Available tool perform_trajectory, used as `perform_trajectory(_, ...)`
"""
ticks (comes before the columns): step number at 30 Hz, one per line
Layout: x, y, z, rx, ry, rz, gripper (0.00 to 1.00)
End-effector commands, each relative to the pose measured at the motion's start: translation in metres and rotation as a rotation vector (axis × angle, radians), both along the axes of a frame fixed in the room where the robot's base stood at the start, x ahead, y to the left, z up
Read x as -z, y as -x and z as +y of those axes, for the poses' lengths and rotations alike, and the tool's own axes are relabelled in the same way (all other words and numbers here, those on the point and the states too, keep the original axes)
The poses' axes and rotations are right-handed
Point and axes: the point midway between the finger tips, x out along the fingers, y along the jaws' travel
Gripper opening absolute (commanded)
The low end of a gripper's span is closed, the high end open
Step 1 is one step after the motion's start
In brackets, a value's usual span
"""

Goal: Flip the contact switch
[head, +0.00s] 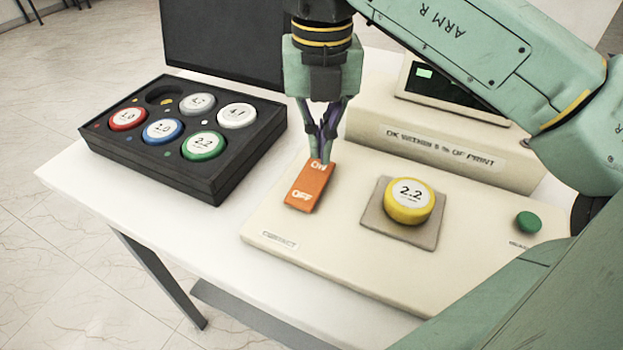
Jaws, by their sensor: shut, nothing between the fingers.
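The contact switch (308,189) is an orange rocker marked ON at its far end and OFF at its near end. It sits on the left part of a cream panel (340,262), above a small CONTACT label. My gripper (321,160) points down over the ON end, fingers shut and empty. The fingertips are at or just over the ON end; I cannot tell whether they touch. The OFF end is clear of the gripper, and the fingers partly cover the far end. I cannot tell for sure which end is pressed down.
A yellow-rimmed disc marked 2.2 (408,201) rests on a grey square pad (375,232). A green button (528,222) is at the panel's right. A black case (212,184) with several coloured discs stands at the left. A raised box with a screen (455,84) is behind.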

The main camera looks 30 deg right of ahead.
Motion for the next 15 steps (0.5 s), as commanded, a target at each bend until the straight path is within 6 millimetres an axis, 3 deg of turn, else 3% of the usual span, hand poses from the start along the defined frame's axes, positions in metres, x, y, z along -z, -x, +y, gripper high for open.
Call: perform_trajectory(15,0.0088,0.0,0.0,0.0,0.0,0.0,0.0)
